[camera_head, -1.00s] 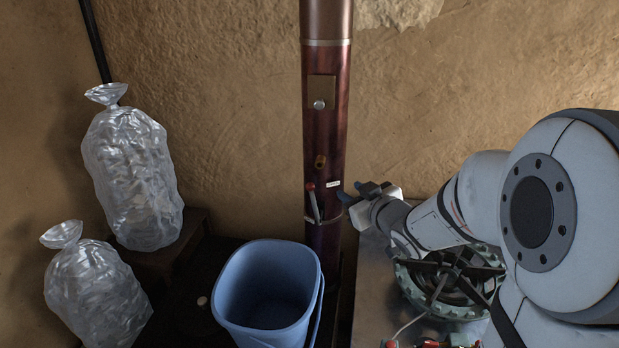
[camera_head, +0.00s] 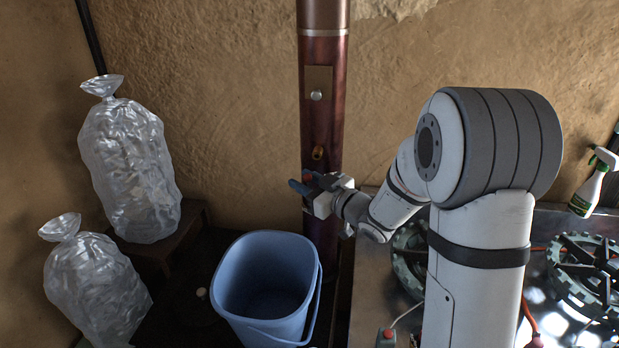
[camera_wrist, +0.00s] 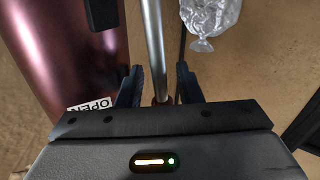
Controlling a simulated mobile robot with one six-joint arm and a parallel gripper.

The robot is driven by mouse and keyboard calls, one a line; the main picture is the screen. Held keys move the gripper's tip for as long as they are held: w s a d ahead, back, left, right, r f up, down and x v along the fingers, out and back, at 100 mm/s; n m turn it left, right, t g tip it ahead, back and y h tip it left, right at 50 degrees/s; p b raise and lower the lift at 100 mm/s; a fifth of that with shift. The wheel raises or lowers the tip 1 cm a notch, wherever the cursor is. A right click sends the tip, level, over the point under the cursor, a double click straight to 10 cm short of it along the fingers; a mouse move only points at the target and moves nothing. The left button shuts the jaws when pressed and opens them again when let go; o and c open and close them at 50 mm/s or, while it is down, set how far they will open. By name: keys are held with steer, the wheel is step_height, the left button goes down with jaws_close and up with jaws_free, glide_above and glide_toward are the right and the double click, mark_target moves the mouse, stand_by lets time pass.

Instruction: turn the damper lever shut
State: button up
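The damper lever is a thin metal rod (camera_wrist: 154,40) in the wrist view, beside the dark red stove pipe (camera_wrist: 75,50). In the head view my gripper (camera_head: 304,182) is at the front of the pipe (camera_head: 322,110) and hides most of the lever; only a bit of its red knob seems to show. In the wrist view my gripper (camera_wrist: 158,88) is open, with one dark blue finger on each side of the rod and gaps beside it. A white label (camera_wrist: 91,104) reading "OPEN" is on the pipe.
A blue bucket (camera_head: 231,283) stands on the floor below my gripper. Two clear full bags (camera_head: 130,170) (camera_head: 95,285) are at left, one on a dark stand.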

steer(key=shift+w+a, duration=0.1)
steer(key=shift+a, duration=0.05)
steer(key=shift+c, duration=0.4)
jaws_close()
stand_by(0.4)
